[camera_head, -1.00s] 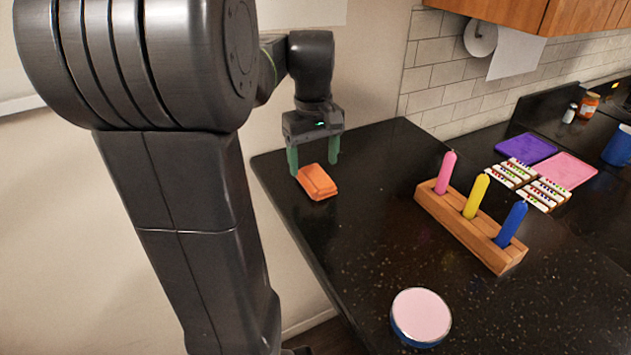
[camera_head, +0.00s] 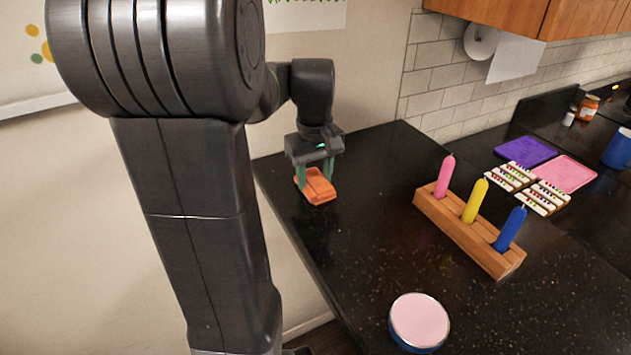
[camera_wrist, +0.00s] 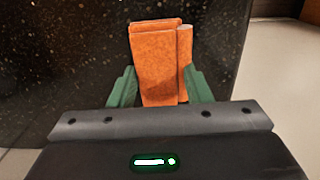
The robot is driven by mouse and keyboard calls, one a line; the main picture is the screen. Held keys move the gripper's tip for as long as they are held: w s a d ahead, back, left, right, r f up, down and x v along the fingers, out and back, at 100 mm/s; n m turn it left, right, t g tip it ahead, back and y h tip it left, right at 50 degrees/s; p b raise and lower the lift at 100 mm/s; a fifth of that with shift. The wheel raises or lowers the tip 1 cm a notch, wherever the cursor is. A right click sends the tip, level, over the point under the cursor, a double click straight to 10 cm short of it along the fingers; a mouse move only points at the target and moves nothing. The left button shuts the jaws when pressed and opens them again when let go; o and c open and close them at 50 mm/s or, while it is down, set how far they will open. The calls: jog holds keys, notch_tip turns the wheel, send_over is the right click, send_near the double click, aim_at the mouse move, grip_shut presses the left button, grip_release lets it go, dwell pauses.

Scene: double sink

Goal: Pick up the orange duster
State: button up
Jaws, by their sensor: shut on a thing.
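The orange duster (camera_head: 319,187) is at the left end of the black counter, near its edge. My gripper (camera_head: 315,177) is over it with its green fingers down on either side, shut on the duster. In the wrist view the duster (camera_wrist: 157,62) stands out between the two green fingers (camera_wrist: 161,90), which touch or nearly touch its sides. I cannot tell whether its underside rests on the counter.
A wooden holder (camera_head: 470,236) with pink, yellow and blue candle-like sticks stands to the right. A pink-topped round tin (camera_head: 419,320) is at the front. Purple (camera_head: 526,151) and pink (camera_head: 564,173) trays lie farther back. The counter between duster and holder is clear.

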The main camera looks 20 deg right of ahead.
aim_at(315, 179)
notch_tip(315, 179, up, 10)
jog(key=o, duration=0.4)
jog(key=c, duration=0.3)
